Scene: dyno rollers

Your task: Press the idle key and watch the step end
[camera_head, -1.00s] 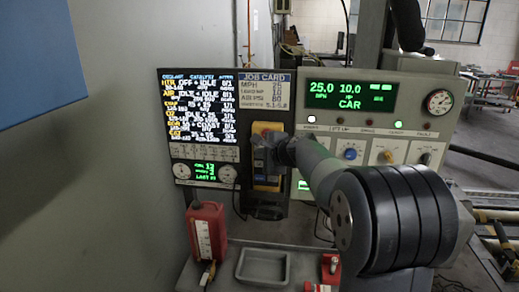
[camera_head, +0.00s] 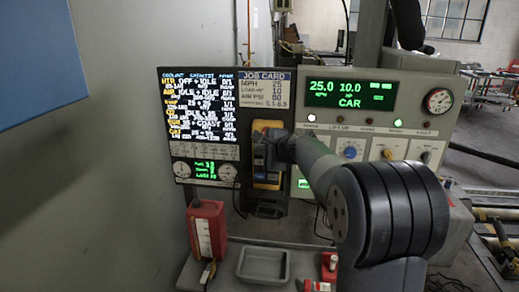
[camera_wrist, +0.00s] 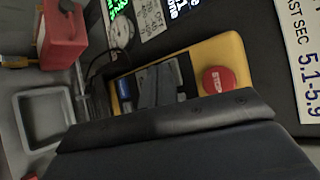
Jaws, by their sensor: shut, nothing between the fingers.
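A yellow-edged pendant (camera_head: 267,126) hangs on the dark panel beside the status screen. In the wrist view, the pendant (camera_wrist: 215,50) shows a red STOP button (camera_wrist: 218,79) and a blue key (camera_wrist: 124,88). My gripper (camera_head: 264,151) is shut and empty in front of the pendant's middle. In the wrist view its grey fingers (camera_wrist: 157,85) cover the keys between blue and red. The idle key is not readable, and I cannot tell whether the fingertips touch a key. The status screen (camera_head: 198,112) lists several rows, some with IDLE; small text is blurred.
The console display (camera_head: 350,94) reads 25.0, 10.0 and CAR. A job card (camera_head: 264,88) ends in 5.1-5.9. Below stand a red container (camera_head: 207,232) and a grey tray (camera_head: 263,266). My arm crosses the console knobs.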

